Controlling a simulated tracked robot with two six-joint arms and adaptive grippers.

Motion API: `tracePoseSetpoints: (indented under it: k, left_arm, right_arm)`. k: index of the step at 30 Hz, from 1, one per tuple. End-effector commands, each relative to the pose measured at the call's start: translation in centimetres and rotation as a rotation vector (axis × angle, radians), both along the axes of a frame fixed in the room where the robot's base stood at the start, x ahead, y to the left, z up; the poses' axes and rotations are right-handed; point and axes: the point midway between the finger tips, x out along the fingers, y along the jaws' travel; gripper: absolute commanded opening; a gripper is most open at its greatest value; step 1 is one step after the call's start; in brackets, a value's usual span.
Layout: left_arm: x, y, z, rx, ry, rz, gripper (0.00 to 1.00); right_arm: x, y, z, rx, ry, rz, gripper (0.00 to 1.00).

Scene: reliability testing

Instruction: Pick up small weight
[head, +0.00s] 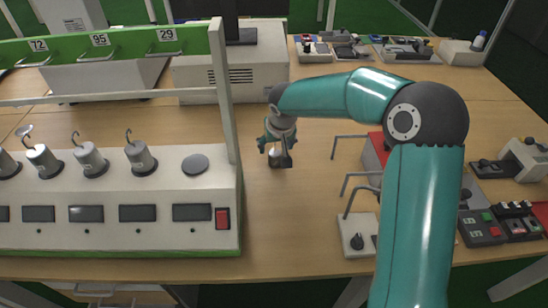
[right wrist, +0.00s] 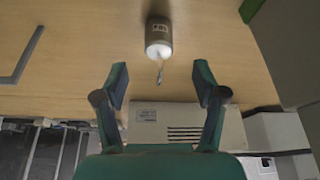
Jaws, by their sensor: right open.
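A small grey cylindrical weight (right wrist: 158,36) with a label and a thin hook stands on the wooden table in the right wrist view. In the head view the weight (head: 281,161) is partly hidden by my right gripper (head: 279,146). The right gripper is open in the right wrist view (right wrist: 162,80), with nothing between its fingers. The weight lies just beyond the fingertips, roughly centred between them, and appears apart from them. My left gripper is not in view.
A white test machine (head: 120,200) with several hooked weights (head: 141,156) on top and a green rail above stands at left. A beige box (head: 245,65) stands behind the gripper. Bent metal handles (head: 350,185) and a switch box (head: 357,236) are at right. Bare table lies around the weight.

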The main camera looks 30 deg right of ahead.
Motion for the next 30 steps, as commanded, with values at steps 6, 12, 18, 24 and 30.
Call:
tracePoseSetpoints:
  k: [6,12,18,24,30]
  left_arm:
    - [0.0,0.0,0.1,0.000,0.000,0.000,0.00]
    - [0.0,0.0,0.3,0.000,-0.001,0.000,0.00]
    - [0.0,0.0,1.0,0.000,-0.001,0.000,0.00]
    - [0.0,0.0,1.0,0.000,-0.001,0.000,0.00]
    - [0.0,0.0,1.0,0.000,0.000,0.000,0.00]
  right_arm:
    - [1.0,-0.6,-2.9,0.000,0.001,-0.002,0.70]
    - [1.4,-0.8,-3.8,0.000,0.000,-0.002,0.70]
    - [2.4,-1.3,-6.4,0.001,0.003,-0.002,0.70]
    - [3.1,-1.6,-8.0,0.000,-0.001,-0.004,0.70]
    - [3.1,-1.6,-8.1,0.000,-0.002,-0.003,0.70]
